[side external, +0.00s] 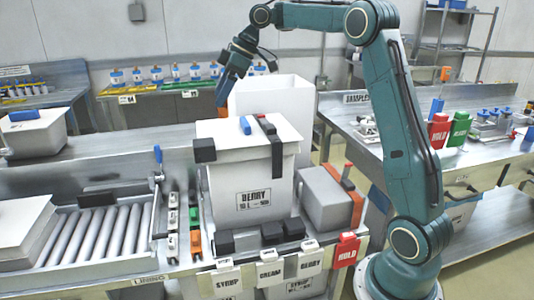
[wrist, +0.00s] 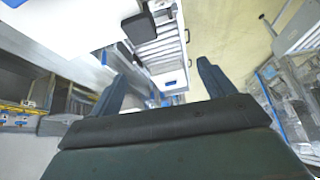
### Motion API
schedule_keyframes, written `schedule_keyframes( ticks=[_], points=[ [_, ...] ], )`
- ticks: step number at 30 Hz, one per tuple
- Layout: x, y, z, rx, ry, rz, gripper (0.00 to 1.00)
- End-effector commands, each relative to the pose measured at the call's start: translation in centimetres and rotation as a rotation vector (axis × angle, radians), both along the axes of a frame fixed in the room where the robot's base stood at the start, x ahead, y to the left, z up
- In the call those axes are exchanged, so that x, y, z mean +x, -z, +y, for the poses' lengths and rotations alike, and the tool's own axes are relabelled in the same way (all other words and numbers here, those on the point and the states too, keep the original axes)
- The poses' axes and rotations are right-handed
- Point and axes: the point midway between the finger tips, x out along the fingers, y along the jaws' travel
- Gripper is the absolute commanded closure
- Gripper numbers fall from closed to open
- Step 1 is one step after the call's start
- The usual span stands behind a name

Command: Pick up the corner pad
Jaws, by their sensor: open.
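Several black blocks that look like corner pads show in the side view. One black pad (side external: 204,150) sits at the near left corner of the white lid on the grey BERRY box (side external: 250,185). More black pads stand in a row on the bench in front of the box, among them a middle pad (side external: 272,232) and a left pad (side external: 225,241). My gripper (side external: 222,98) hangs above and behind the lid's left side, apart from all pads. In the wrist view its two fingers (wrist: 160,87) are spread with nothing held between them. A dark block (wrist: 137,27) shows beyond them.
A blue piece (side external: 245,125) and a black strap (side external: 268,135) lie on the lid. An open white bin (side external: 275,97) stands behind. A roller conveyor (side external: 95,235) is at left, a grey strapped box (side external: 328,198) at right. A red HOLD tag (side external: 347,250) hangs in front.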

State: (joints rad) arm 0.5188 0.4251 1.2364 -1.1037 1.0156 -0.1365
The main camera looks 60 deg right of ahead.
Motion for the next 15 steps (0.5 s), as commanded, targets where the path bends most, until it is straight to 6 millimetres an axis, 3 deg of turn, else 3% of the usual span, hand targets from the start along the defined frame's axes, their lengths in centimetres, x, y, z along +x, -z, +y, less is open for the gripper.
schedule_keyframes(
  ticks=[6, 15],
  points=[
    [1.3, 1.9, -3.1, -0.006, -0.064, -0.006, 0.18],
    [1.6, 2.4, -3.8, -0.010, -0.084, -0.010, 0.18]
  ],
)
